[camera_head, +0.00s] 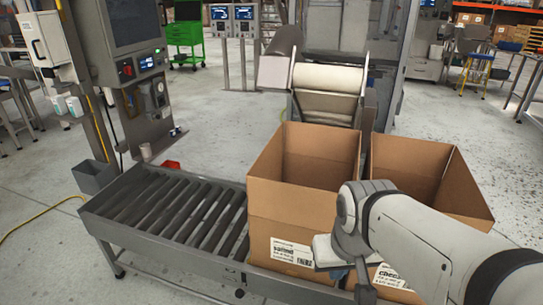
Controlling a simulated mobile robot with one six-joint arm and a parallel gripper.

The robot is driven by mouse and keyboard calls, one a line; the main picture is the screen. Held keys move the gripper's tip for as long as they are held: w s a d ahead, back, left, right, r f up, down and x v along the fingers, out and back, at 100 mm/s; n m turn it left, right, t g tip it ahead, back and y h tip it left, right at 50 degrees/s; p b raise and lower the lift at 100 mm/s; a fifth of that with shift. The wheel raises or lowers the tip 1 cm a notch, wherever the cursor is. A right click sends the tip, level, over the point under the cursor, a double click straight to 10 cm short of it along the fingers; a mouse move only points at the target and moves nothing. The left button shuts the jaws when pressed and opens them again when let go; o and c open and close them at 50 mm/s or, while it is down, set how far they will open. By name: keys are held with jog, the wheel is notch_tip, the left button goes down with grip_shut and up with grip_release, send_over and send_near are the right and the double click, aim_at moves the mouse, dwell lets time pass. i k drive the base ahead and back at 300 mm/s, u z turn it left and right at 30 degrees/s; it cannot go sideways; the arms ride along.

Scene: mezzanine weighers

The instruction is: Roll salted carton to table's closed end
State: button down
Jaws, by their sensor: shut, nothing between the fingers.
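The salted carton (275,215) is an open-topped brown box with a white label reading "salted". It stands upright on the right part of the roller table (165,240). A second open brown carton (462,192), with a label starting "chee", stands just to its right. My arm comes in from the lower right across the front of both cartons. My gripper (338,272) is shut and empty, low in front of the salted carton's right front edge. Its fingertips are small and partly hidden; I cannot tell whether it touches the cardboard.
Bare rollers (180,205) run left of the salted carton to the table's left end. A weigher chute (327,80) stands behind the cartons. A control post (120,70) and a grey bin (93,177) stand behind the left end. A yellow cable (40,217) lies on the floor.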

aim_at(292, 195)
jog(key=k, duration=1)
jog(key=u, duration=0.55)
jog(key=i, duration=1.95)
jog(key=z, duration=0.55)
jog(key=i, duration=0.5)
